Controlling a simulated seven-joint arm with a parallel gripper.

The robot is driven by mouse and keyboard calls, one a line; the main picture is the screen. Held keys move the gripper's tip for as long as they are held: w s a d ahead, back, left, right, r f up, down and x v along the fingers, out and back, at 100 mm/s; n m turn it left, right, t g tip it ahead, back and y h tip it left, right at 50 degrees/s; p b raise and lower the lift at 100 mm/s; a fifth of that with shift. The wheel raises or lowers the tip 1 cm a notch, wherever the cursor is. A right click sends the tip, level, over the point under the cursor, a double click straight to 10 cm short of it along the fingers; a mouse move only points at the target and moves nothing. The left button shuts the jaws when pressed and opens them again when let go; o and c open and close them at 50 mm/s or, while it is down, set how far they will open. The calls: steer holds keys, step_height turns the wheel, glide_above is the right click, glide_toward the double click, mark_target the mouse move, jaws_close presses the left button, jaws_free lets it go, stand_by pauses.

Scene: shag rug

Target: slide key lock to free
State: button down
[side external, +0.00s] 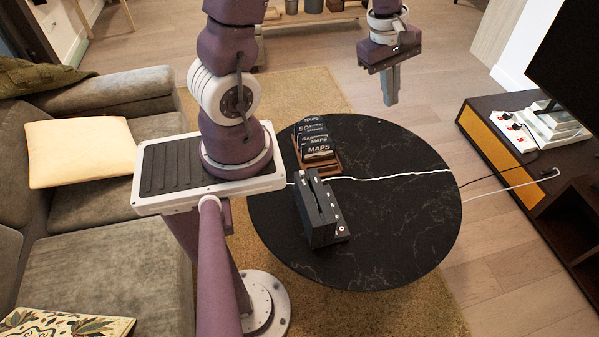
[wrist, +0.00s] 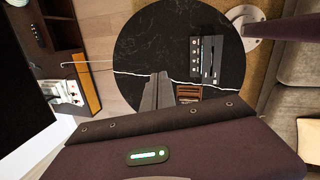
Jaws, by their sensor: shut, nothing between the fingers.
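A dark box-shaped device (side external: 318,212) with long slots on top and a strip of small controls along one side stands on the round black table (side external: 400,215). It also shows in the wrist view (wrist: 214,62), with the control strip (wrist: 196,55) on its left side. I cannot make out which control is the key lock or where it is set. My gripper (side external: 391,101) is shut and empty, pointing down, high and well apart from the device. In the wrist view its fingers (wrist: 160,78) are together, over the table's near part.
A wooden rack of dark map booklets (side external: 316,148) stands beside the device. A white cord (side external: 400,176) crosses the table. A low cabinet (side external: 490,150) with white devices stands at right, a grey sofa (side external: 90,250) at left.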

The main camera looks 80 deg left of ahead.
steer(key=s+a+f+n+g, duration=0.1)
steer(key=s+a+f+n, duration=0.1)
steer(key=a+f+n, duration=0.5)
steer(key=n+g, duration=0.5)
steer(key=n, duration=0.5)
glide_above(298, 176)
steer(key=s, duration=0.1)
step_height(298, 176, down, 20)
steer(key=r, duration=0.1)
steer(key=shift+m+y, duration=0.3)
steer(key=shift+y, duration=0.1)
steer(key=f, duration=0.9)
steer(key=shift+w+f, duration=0.2)
steer(key=shift+f, duration=0.15)
steer(key=shift+w, duration=0.25)
steer(key=shift+w, duration=0.1)
